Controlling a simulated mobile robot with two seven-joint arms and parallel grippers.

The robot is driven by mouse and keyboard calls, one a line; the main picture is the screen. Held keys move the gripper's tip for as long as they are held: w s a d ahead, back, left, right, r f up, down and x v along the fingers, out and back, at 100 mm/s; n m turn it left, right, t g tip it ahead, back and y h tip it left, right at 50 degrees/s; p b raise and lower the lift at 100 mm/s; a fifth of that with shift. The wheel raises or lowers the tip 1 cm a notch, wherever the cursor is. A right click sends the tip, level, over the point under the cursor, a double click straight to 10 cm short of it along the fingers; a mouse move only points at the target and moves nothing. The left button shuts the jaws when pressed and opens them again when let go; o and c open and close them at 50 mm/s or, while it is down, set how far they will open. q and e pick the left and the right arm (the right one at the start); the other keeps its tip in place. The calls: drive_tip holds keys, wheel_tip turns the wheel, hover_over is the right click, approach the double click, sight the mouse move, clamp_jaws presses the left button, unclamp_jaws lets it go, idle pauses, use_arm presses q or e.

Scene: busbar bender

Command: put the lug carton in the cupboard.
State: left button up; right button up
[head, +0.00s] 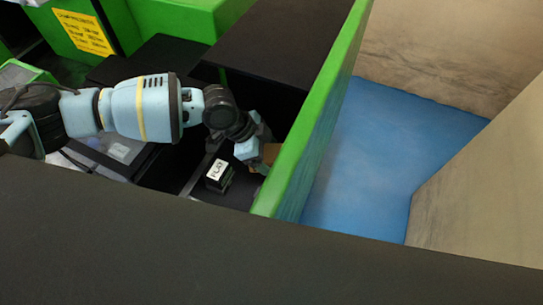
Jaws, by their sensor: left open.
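My left arm reaches in from the left, and my left gripper (258,152) points down into a dark recess beside a green panel. The gripper is open. A small brown patch (270,154) shows right at its fingers, mostly hidden by the gripper and the green panel; it may be the lug carton, but I cannot tell for sure, nor whether the fingers touch it. I cannot make out which part, if any, is the cupboard. My right gripper is not in view.
A green panel (318,115) stands close to the right of my left gripper. A small dark block with a white label (216,170) sits left of and below the gripper. Black flat tops (275,40) lie behind. Blue floor (370,150) is clear at the right.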

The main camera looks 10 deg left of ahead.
use_arm(q)
drive_tip(key=c, duration=1.4)
drive_tip(key=shift+r, duration=0.2)
